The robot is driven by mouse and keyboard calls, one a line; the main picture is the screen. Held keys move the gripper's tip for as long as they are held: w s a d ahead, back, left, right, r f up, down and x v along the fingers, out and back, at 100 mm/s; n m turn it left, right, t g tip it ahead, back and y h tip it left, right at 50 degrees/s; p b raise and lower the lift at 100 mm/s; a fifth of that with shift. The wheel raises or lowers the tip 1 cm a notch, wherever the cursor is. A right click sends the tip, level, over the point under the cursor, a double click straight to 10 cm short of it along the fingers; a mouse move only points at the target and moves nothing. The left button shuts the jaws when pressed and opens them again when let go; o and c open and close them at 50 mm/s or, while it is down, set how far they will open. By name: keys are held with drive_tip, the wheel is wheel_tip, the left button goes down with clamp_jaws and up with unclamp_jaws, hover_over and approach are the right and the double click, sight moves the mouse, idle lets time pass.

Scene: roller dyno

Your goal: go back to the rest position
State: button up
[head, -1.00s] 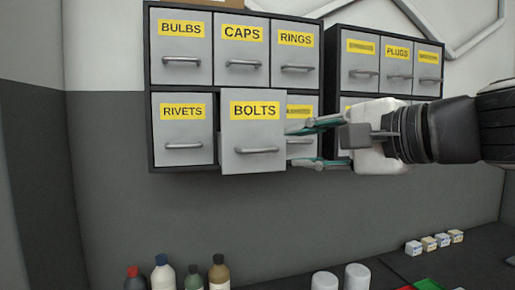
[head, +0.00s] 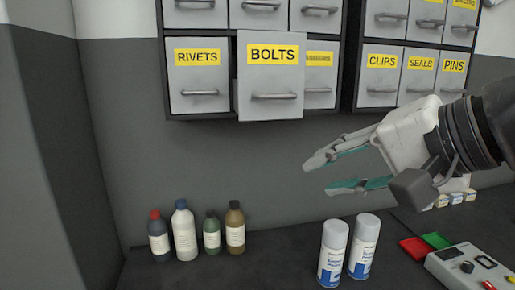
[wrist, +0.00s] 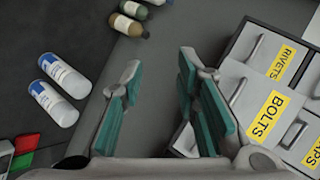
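My gripper (head: 335,172) is open and empty, in front of the grey wall, below and to the right of the BOLTS drawer. Its teal-padded fingers also show apart in the wrist view (wrist: 158,95), with nothing between them. The BOLTS drawer (head: 270,82) is pulled out from the left cabinet, in front of its neighbours. It also shows in the wrist view (wrist: 258,112) to the right of the fingers. The gripper is clear of its handle.
Several bottles (head: 184,232) stand on the dark bench at the left. Two white spray cans (head: 333,252) stand below the gripper. A green tray (head: 437,240), a red tray (head: 414,249) and a grey control box (head: 470,268) lie at the right. The RIVETS drawer (head: 197,78) is shut.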

drive_tip(key=s+d+f+n+g+h, duration=0.2)
drive_tip(key=s+d+f+n+h, duration=0.1)
drive_tip(key=f, duration=0.4)
drive_tip(key=s+d+f+n+g+h, duration=0.2)
drive_tip(key=s+d+f+n+h, duration=0.2)
drive_tip(key=s+d+f, duration=0.1)
drive_tip(key=shift+s+f, duration=0.3)
drive_tip(key=shift+f, duration=0.55)
